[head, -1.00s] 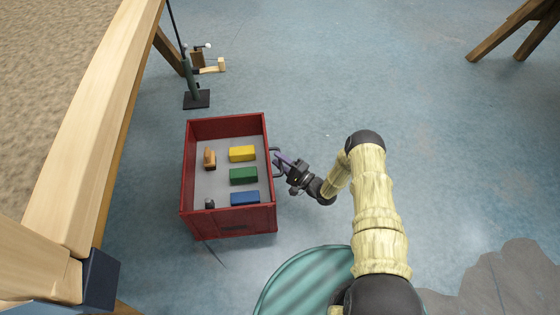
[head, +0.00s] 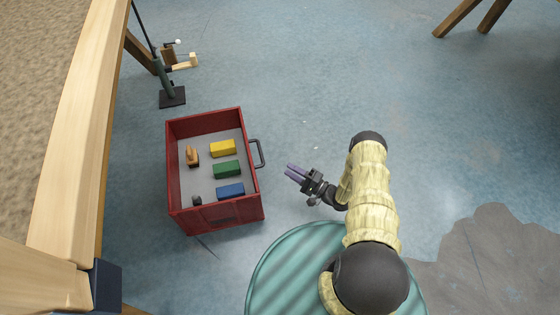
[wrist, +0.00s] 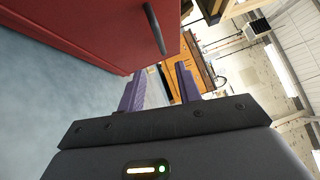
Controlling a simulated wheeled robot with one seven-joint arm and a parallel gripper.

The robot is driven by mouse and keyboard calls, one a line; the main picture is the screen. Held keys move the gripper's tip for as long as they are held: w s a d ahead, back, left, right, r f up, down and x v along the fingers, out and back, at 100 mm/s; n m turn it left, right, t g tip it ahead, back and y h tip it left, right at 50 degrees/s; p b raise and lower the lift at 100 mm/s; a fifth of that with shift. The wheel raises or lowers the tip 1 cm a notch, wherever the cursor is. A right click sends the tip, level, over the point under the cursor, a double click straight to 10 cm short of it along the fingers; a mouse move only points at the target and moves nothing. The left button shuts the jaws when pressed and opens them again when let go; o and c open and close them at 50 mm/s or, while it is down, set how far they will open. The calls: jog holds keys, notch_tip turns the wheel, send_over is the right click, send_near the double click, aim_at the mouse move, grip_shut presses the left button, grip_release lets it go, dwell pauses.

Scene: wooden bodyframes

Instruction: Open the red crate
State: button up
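The red crate (head: 243,204) stands on the blue floor, and its top is open so the inside shows. A dark handle (head: 257,153) is on its right side; the handle also shows in the wrist view (wrist: 154,28) on the crate's red wall (wrist: 85,28). My gripper (head: 291,171) is to the right of the crate, apart from the handle. Its two purple fingers are spread with nothing between them, as the wrist view (wrist: 160,86) also shows.
Inside the crate lie a yellow block (head: 222,148), a green block (head: 227,169), a blue block (head: 230,191) and small brown and dark items. A wooden beam (head: 85,130) runs along the left. A dark stand (head: 172,96) is behind the crate.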

jog(key=v, duration=0.3)
dwell(0.5)
